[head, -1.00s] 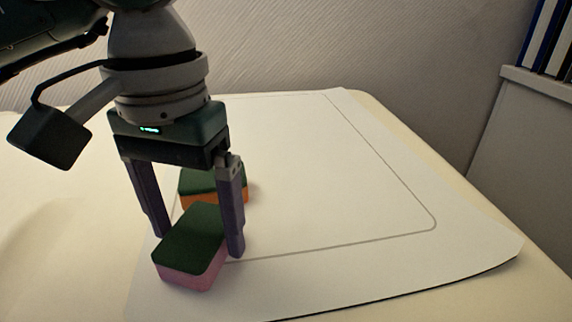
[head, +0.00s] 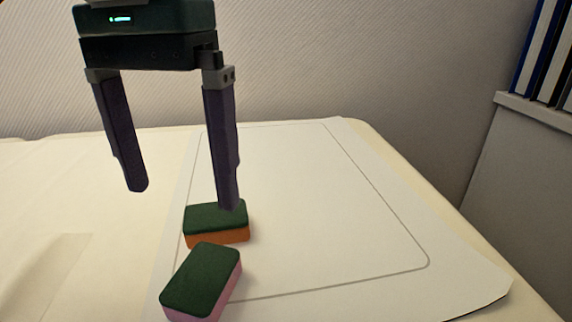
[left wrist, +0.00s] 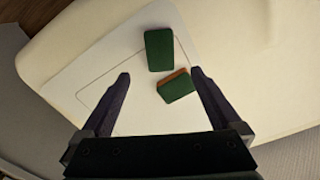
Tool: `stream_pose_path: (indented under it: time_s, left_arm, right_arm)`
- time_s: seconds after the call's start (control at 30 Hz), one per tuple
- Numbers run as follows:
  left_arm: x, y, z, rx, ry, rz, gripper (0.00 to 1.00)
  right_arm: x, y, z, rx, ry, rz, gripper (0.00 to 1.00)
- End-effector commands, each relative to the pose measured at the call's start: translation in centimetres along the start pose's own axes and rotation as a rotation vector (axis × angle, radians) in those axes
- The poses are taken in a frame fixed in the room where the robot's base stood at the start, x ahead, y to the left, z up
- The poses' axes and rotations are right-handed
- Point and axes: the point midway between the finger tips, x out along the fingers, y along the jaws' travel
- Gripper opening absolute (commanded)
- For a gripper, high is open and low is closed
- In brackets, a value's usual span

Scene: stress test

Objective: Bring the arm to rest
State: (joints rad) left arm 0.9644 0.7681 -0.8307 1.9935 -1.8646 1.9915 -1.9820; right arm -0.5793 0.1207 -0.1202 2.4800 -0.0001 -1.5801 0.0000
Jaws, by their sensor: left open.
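My left gripper (head: 184,198) hangs from the top left of the head view, fingers pointing down, open and empty. It is raised above the table, and its right fingertip overlaps the orange sponge in the picture. A pink sponge with a dark green top (head: 203,282) lies at the near edge of the outlined area. An orange sponge with a dark green top (head: 217,236) lies just behind it. In the left wrist view, both fingers (left wrist: 160,76) frame the orange sponge (left wrist: 176,86), with the other green-topped sponge (left wrist: 159,50) farther up. My right gripper is not in view.
A white sheet (head: 465,290) with a thin rounded outline lies on the cream table (head: 50,220). The sheet is clear right of the sponges. A textured wall (head: 330,60) stands behind. A shelf with binders (head: 548,45) is at the right.

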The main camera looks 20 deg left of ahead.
Motion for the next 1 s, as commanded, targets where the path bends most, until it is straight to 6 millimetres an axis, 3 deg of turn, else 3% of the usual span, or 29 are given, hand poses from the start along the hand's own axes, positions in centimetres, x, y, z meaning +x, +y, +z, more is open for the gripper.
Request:
stream_pose_path:
  time_s: [0.53,0.63,0.73,0.83,0.97,1.0]
  left_arm:
    - [-0.6,0.0,0.0,0.000,0.000,0.000,0.98]
    - [-0.8,0.8,0.3,-0.003,-0.009,0.033,0.98]
    - [-1.7,4.0,1.6,-0.022,-0.054,0.169,0.98]
    - [-4.3,9.7,4.2,-0.088,-0.163,0.420,0.98]
    - [-11.2,17.2,8.1,-0.264,-0.424,0.805,0.98]
    - [-14.0,19.0,9.0,-0.334,-0.524,0.919,0.98]
  right_arm:
    - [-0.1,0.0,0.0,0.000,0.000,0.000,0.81]
    - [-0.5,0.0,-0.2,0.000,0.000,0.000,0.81]
    - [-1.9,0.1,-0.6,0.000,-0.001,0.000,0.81]
    - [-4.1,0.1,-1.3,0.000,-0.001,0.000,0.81]
    - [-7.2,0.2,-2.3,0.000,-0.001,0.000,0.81]
    - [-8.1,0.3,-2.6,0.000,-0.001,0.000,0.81]
